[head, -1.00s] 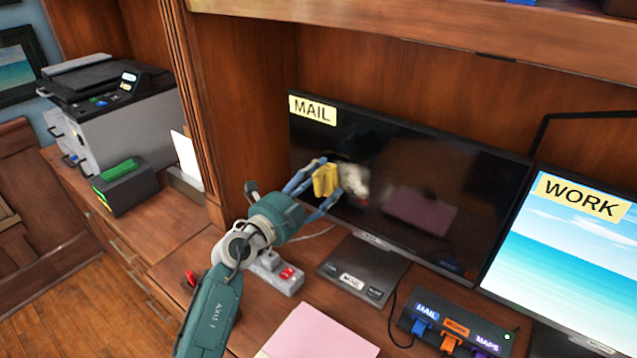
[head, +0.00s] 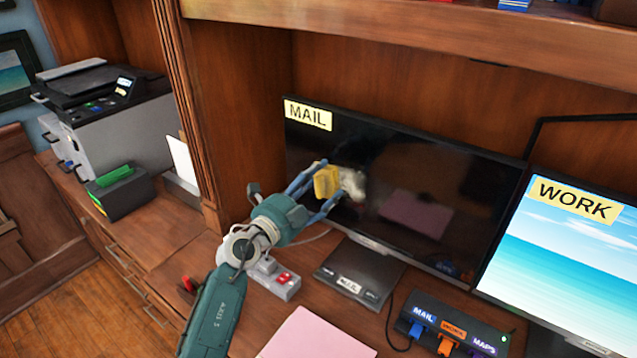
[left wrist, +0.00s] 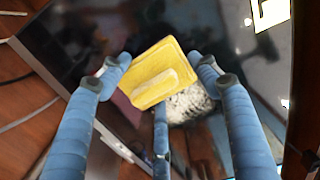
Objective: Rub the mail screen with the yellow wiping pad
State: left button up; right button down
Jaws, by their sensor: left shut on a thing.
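The mail screen (head: 410,155) is a dark monitor with a yellow MAIL label at its top left. A pale whitish smear (head: 353,186) shows on its left half; it also shows in the left wrist view (left wrist: 190,104). My left gripper (head: 328,184) is shut on the yellow wiping pad (head: 326,180), in front of the screen's left half. In the left wrist view the pad (left wrist: 150,72) sits between the blue fingers, partly over the smear. I cannot tell whether the pad touches the glass. My right gripper is not in view.
The work screen (head: 560,250) stands to the right, lit with a beach picture. A switch box (head: 452,330) with coloured plugs, a pink sheet (head: 315,335) and a grey power strip (head: 276,280) lie on the desk. A printer (head: 110,115) stands at left.

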aim_at(351, 186)
pick_arm(q)
jog(key=shift+s+d+r+p, duration=0.2)
jog(key=shift+s+d+p, duration=0.5)
jog(key=shift+d+p, duration=0.3)
jog(key=shift+s+d+f+p, duration=0.1)
jog(key=shift+s+d+p, duration=0.25)
jog(key=shift+p, duration=0.05)
jog(key=shift+s+d+p, duration=0.45)
jog(key=shift+d+p, duration=0.3)
jog(key=shift+p, duration=0.1)
jog(key=shift+s+d+p, duration=0.4)
jog(key=shift+s+d, duration=0.05)
jog(key=shift+d, duration=0.25)
jog(key=shift+s+d+p, duration=0.5)
jog(key=shift+d+p, duration=0.15)
jog(key=shift+d, duration=0.05)
jog(key=shift+s+d+p, duration=0.35)
jog(key=shift+s+d, duration=0.15)
jog(key=shift+d, duration=0.2)
jog(key=shift+a, duration=0.1)
jog(key=shift+w+a, duration=0.8)
jog(key=shift+a, duration=0.25)
jog(key=shift+w+a+f, duration=0.1)
jog(key=shift+w+a, duration=0.25)
jog(key=shift+a, duration=0.1)
jog(key=shift+w+a, duration=0.5)
jog(key=shift+a, duration=0.2)
jog(key=shift+w+a, duration=0.5)
jog(key=shift+a, duration=0.2)
